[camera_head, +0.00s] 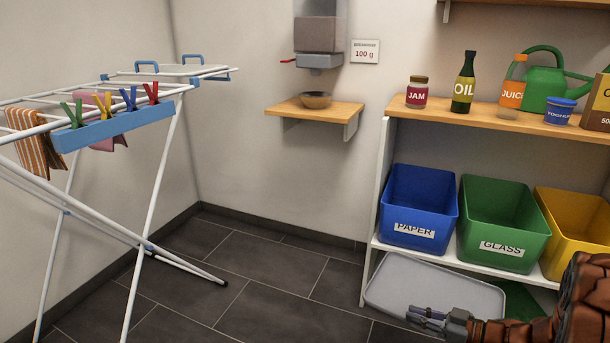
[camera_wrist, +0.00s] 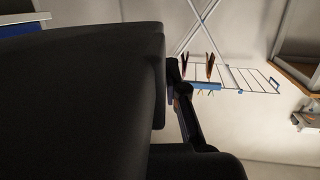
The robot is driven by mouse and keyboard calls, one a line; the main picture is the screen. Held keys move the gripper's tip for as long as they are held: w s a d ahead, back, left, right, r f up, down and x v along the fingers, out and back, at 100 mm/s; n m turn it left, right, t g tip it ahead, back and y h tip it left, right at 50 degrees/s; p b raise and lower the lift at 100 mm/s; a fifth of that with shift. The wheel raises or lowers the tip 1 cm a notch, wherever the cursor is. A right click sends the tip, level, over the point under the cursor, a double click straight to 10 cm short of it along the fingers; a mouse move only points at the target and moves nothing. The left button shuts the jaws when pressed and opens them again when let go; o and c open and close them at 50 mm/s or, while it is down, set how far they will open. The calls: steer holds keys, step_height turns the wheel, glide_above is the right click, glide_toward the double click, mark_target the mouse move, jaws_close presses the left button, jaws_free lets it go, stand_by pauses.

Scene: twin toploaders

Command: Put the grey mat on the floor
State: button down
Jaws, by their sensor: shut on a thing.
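The grey mat (camera_head: 435,284) is a flat, light grey sheet with rounded corners and a raised rim. It shows at the bottom right in the head view, low in front of the shelf unit, above the dark floor tiles. My gripper (camera_head: 424,317) is at its near edge, shut on it. The fingers and my arm hide part of the near right side. I cannot tell whether its underside touches the floor. In the wrist view a large dark shape fills the left; I cannot tell what it is.
The dark tiled floor (camera_head: 245,285) is bare in the middle. A drying rack (camera_head: 165,165) stands left; it also shows in the wrist view (camera_wrist: 235,78). Blue (camera_head: 418,205), green (camera_head: 500,222) and yellow bins (camera_head: 575,230) stand on the shelf. Something green (camera_head: 522,302) lies beneath it.

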steer(key=w+a+r, duration=0.4)
steer(key=a+r, duration=0.1)
steer(key=r, duration=0.3)
steer(key=w+a+r, duration=0.5)
steer(key=r, duration=0.2)
steer(key=shift+r, duration=0.35)
